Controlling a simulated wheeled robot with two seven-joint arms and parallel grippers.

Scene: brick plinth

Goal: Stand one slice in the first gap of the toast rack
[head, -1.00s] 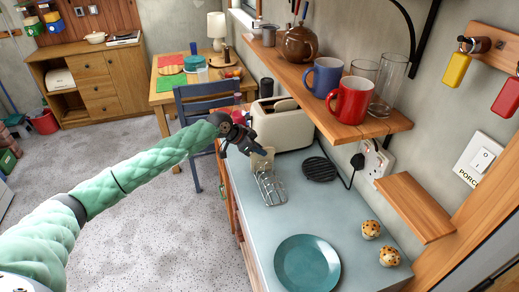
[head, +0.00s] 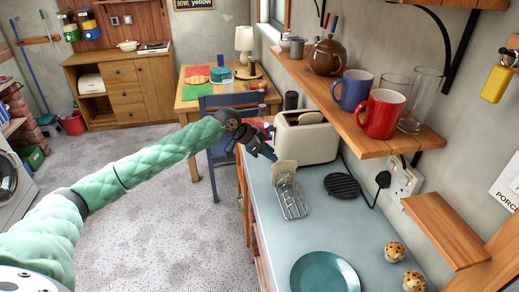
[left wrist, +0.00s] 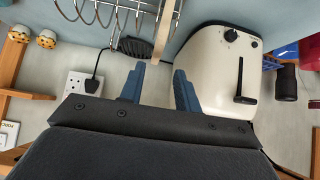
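A pale toast slice (head: 285,170) stands upright in the end of the wire toast rack (head: 292,203) nearest the toaster. In the left wrist view the slice (left wrist: 163,32) shows edge-on beside the rack's wire loops (left wrist: 100,14). My left gripper (head: 272,156) is just off the slice's upper edge. Its blue fingers (left wrist: 159,72) are spread, with a gap on both sides of the slice's near edge, and hold nothing. The cream toaster (head: 308,143) stands behind, with a brown slice (head: 311,118) showing in its top. My right gripper is not in view.
A black round trivet (head: 341,186) lies right of the rack, and a teal plate (head: 325,274) is nearer. Two muffins (head: 394,251) sit at the right. A wooden shelf (head: 350,110) with mugs and glasses overhangs the counter. Counter between rack and plate is clear.

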